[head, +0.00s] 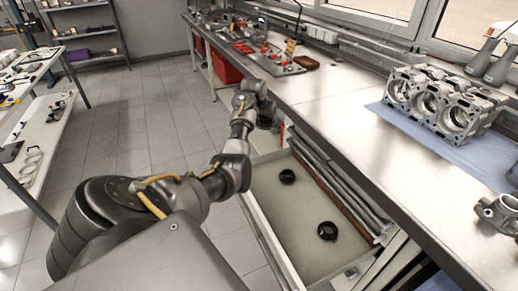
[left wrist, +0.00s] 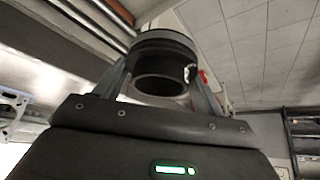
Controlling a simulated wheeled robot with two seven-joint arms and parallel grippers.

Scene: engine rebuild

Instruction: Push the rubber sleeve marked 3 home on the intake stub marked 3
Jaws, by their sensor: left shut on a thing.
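My left gripper (head: 268,116) hangs over the far end of the open drawer, beside the bench front. In the left wrist view the same gripper (left wrist: 163,80) is shut on a black rubber sleeve (left wrist: 165,48), one finger on each side. The sleeve's open end faces the camera; no number can be read on it. In the head view the held sleeve cannot be made out. A grey metal part with a round opening (head: 500,213), perhaps carrying the intake stubs, is cut off at the right edge, well away from the gripper. No stub marked 3 can be identified. My right gripper is not in view.
The open drawer (head: 262,212) holds two black rings, one farther (head: 287,176) and one nearer (head: 327,231). An engine block (head: 440,100) stands on a blue mat (head: 440,146) on the steel bench (head: 345,120). The bench middle is clear. Tools lie at its far end.

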